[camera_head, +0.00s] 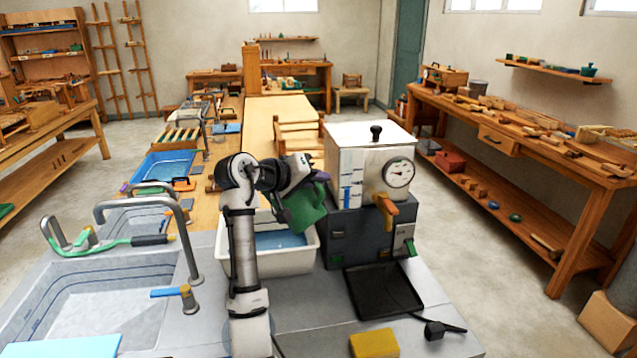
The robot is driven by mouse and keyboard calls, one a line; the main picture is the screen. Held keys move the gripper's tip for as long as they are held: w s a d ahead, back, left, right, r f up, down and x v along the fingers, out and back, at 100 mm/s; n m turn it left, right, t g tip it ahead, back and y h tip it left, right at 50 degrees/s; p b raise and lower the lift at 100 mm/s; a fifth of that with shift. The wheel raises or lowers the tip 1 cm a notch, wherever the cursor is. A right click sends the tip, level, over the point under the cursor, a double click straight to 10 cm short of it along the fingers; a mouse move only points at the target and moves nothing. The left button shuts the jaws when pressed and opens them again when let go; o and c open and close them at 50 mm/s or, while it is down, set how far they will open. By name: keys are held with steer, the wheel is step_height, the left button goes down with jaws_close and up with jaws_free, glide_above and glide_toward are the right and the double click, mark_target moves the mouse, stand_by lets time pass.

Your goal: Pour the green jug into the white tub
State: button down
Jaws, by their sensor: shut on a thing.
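The green jug (304,207) hangs tilted from my gripper (308,176), above the right part of the white tub. My gripper is shut on the jug, and its fingers are partly hidden. The white tub (296,262) stands on the grey counter and has blue liquid or a blue bottom in it. My own arm crosses in front of the tub's left part. I cannot make out a stream leaving the jug.
A white boiler with a dial (370,160) stands close right of the tub, on a dark base. A black tray (384,290) and a yellow sponge (374,343) lie in front. A sink (100,295) with a tall tap (185,235) is at left.

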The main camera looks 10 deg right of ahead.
steer(key=shift+w+a+r, duration=0.1)
steer(key=shift+w+r, duration=0.05)
steer(key=shift+r, duration=0.35)
steer(key=shift+w+a+r+n+g+h, duration=0.15)
steer(key=shift+r+n, duration=0.15)
steer(key=shift+r, duration=0.15)
steer(key=shift+w+a+r+n+g+h, duration=0.1)
steer(key=shift+a+r+n+h, duration=0.1)
steer(key=shift+r+n, duration=0.15)
steer(key=shift+w+a+r+n+g+h, duration=0.15)
steer(key=shift+r+n, duration=0.1)
steer(key=shift+r, duration=0.35)
steer(key=shift+w+a+r, duration=0.1)
steer(key=shift+w+a, duration=0.05)
steer(key=shift+w, duration=0.05)
